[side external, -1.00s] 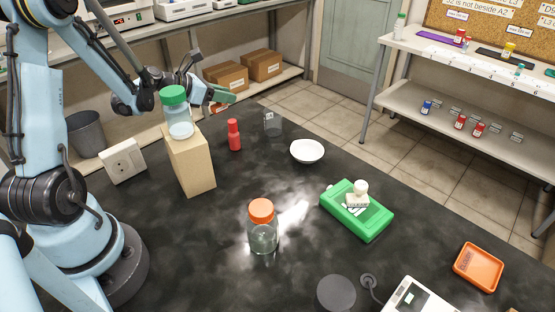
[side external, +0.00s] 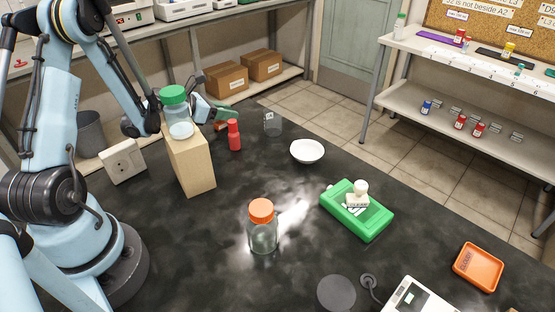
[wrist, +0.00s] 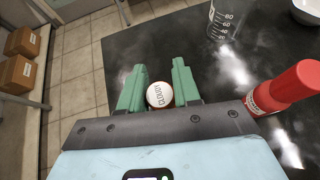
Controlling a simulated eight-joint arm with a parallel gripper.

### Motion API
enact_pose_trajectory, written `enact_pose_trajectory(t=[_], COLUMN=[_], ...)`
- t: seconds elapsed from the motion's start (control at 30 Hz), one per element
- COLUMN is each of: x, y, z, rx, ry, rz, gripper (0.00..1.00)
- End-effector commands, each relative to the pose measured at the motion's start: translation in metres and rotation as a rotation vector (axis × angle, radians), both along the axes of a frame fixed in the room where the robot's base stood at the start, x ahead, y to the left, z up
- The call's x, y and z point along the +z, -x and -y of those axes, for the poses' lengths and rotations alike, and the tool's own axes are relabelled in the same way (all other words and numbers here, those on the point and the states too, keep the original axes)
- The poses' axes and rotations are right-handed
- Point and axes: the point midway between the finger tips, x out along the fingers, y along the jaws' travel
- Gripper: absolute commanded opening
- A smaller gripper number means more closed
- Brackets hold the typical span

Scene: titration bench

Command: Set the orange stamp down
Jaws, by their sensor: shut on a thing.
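My gripper (side external: 232,112) is low at the bench's far left edge, behind the wooden block. Its green fingers (wrist: 159,68) are shut on the orange stamp, whose round white top (wrist: 159,94) reads "CLOUDY" in the wrist view. A bit of its orange body (side external: 221,126) shows below the fingers in the side view. The stamp looks roughly upright. Whether its base touches the bench top is hidden.
A red bottle (side external: 234,135) stands close beside my gripper; a glass beaker (side external: 272,123) and white dish (side external: 307,151) lie beyond. An orange-lidded jar (side external: 262,232), green pad (side external: 370,223) and orange tray (side external: 493,275) are further off.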

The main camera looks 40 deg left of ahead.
Motion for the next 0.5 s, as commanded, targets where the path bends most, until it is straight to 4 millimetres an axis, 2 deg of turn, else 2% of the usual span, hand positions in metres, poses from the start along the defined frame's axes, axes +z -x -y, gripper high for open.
enact_pose_trajectory(t=[0.07, 0.1, 0.27, 0.5], x=[-0.0024, -0.0030, -0.0026, -0.0023], y=[0.0000, 0.0000, 0.0000, 0.0001], z=[0.0000, 0.0000, 0.0000, 0.0000], rx=[0.000, 0.000, 0.000, 0.000], ry=[0.000, 0.000, 0.000, 0.000], rz=[0.000, 0.000, 0.000, 0.000], gripper=[0.02, 0.33, 0.57, 0.57])
